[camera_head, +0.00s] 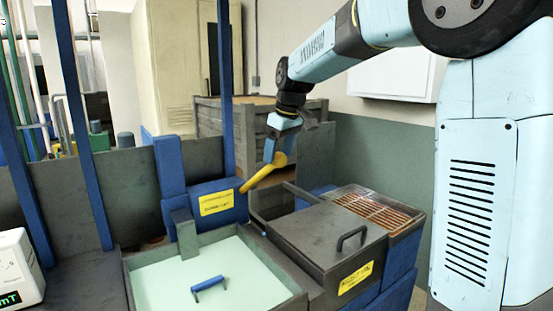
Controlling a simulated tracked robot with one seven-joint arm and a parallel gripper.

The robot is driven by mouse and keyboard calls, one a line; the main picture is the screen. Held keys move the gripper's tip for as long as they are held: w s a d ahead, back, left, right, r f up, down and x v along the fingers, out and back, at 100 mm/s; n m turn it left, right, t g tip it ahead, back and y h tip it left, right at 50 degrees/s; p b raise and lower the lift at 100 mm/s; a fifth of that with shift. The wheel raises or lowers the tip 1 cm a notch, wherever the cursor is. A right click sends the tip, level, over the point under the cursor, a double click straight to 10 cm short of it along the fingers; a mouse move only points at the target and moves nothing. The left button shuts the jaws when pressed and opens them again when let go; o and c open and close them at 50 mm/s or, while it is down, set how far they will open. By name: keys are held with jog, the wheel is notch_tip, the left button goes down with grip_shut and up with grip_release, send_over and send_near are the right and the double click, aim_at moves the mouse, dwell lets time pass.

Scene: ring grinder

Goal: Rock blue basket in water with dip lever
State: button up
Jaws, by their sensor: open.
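The yellow dip lever (257,180) slants up and right from a blue housing (220,202) with a yellow label. My gripper (279,153) is at the lever's upper end, pointing down, with its jaws open. The jaws overlap the lever's tip in the picture, and I cannot tell whether they touch it. A blue handle (208,286) shows at the pale green water (180,280) in the grey-walled tank. The basket's body is not visible under the surface.
A grey lid (318,235) with a dark handle covers a bin right of the tank. An orange-brown rack (378,210) lies beyond it. Blue posts (84,130) stand at left. A white device (15,270) sits at lower left. A wooden crate (235,140) stands behind.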

jog(key=v, duration=1.1)
